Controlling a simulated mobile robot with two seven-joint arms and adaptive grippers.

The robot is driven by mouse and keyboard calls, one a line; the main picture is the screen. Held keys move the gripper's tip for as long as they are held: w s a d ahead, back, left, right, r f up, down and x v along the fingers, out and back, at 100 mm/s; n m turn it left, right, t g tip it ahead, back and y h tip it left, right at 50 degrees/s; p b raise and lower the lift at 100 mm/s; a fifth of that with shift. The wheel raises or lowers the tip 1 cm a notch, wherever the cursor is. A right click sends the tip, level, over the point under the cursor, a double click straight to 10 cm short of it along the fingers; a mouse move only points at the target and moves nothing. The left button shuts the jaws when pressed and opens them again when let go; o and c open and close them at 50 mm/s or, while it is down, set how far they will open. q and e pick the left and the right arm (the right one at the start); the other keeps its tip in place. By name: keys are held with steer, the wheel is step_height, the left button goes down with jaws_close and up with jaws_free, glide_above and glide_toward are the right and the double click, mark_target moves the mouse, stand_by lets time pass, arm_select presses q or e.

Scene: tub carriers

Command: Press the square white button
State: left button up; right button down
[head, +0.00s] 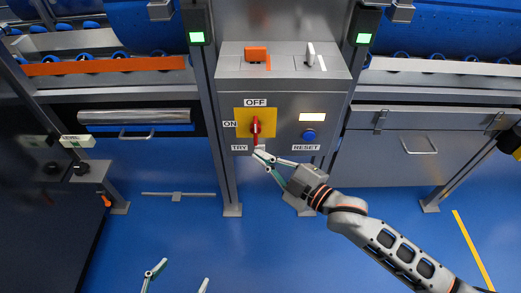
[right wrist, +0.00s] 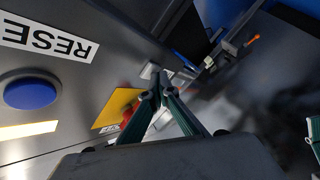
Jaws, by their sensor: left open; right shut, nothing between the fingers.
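A grey control box (head: 282,90) stands in the middle of the head view. On its front, a lit pale rectangular panel (head: 312,117) sits above a round blue button (head: 309,135) labelled RESET. A red rotary handle (head: 255,127) on a yellow plate points down toward TRY. My right gripper (head: 260,155) is shut and empty at the handle's lower end; contact is unclear. My left gripper (head: 181,273) is open, low at the bottom edge.
Posts with green lights (head: 197,37) flank the box. A dark cabinet (head: 60,180) stands at left, a grey cabinet (head: 400,158) at right. Blue floor below is mostly clear.

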arm_select(q)
steer(key=shift+s+f, duration=0.2)
steer(key=shift+s, duration=0.2)
arm_select(e)
steer(key=shift+w, duration=0.15)
arm_select(q)
steer(key=shift+w+r+p, duration=0.35)
steer(key=shift+w+r, duration=0.45)
steer(key=shift+r, duration=0.15)
arm_select(e)
steer(key=shift+s, duration=0.55)
arm_select(q)
steer(key=shift+t, duration=0.5)
steer(key=r, duration=0.1)
steer(key=w+r+p, duration=0.1)
steer(key=r+p, duration=0.1)
steer(key=r, duration=0.1)
steer(key=shift+w, duration=0.3)
arm_select(e)
steer(key=s, duration=0.6)
